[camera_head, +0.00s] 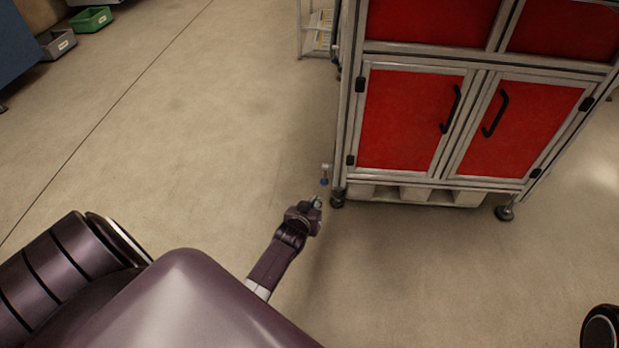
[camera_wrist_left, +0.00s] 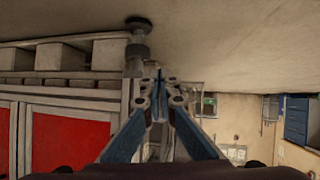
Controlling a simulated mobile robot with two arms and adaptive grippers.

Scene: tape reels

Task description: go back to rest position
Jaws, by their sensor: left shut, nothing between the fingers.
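My left gripper (camera_head: 317,203) is in the lower middle of the head view, beside the near left foot of the red cabinet. In the left wrist view its two blue fingers (camera_wrist_left: 159,88) meet at the tips, shut with nothing between them. My right gripper is not in view. In the wrist view the picture appears upside down, with the floor at the top.
A metal-framed cabinet with red doors (camera_head: 408,120) and black handles stands at the right on feet, close to my left gripper. A shelf rack (camera_head: 318,35) is behind it. Green (camera_head: 91,20) and grey (camera_head: 57,43) bins lie far left. The floor at the left is clear.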

